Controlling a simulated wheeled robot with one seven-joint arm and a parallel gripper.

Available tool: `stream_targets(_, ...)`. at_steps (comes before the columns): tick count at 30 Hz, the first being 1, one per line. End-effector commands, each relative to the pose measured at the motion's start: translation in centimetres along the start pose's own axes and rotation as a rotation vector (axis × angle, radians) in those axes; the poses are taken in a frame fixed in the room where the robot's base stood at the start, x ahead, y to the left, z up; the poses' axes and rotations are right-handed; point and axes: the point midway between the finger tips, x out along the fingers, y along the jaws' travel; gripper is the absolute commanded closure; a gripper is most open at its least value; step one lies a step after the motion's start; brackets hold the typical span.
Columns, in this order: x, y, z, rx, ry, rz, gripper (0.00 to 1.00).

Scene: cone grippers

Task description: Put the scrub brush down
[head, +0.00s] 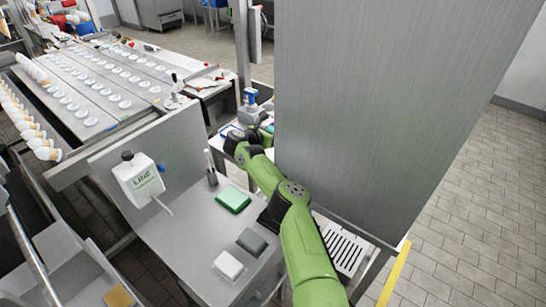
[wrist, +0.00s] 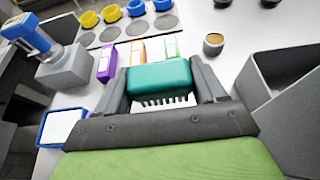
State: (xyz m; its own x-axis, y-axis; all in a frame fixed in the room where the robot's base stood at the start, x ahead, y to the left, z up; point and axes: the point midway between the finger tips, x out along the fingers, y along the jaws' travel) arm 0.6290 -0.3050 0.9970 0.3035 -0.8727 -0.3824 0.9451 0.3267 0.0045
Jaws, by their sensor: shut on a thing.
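In the head view my green arm reaches forward beside a tall grey panel, and the brush cannot be made out there.
Purple (wrist: 107,62), orange (wrist: 138,52) and green (wrist: 171,47) pieces lie just beyond the brush. A small cup (wrist: 213,44) stands beyond right, a grey bin (wrist: 268,98) at right. A blue-and-grey device (wrist: 62,66) and blue-rimmed tray (wrist: 62,127) are left. The grey panel (head: 385,100) flanks my arm.

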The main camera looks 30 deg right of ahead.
Motion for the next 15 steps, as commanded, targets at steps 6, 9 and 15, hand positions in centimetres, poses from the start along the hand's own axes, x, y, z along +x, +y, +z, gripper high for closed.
stream_targets(6, 1.7, 0.1, -4.3, -0.003, 0.001, 0.002, 0.61)
stream_targets(9, 2.2, 0.1, -5.5, -0.003, 0.001, 0.004, 0.61)
stream_targets(15, 3.2, 0.1, -8.0, -0.002, 0.001, 0.005, 0.61)
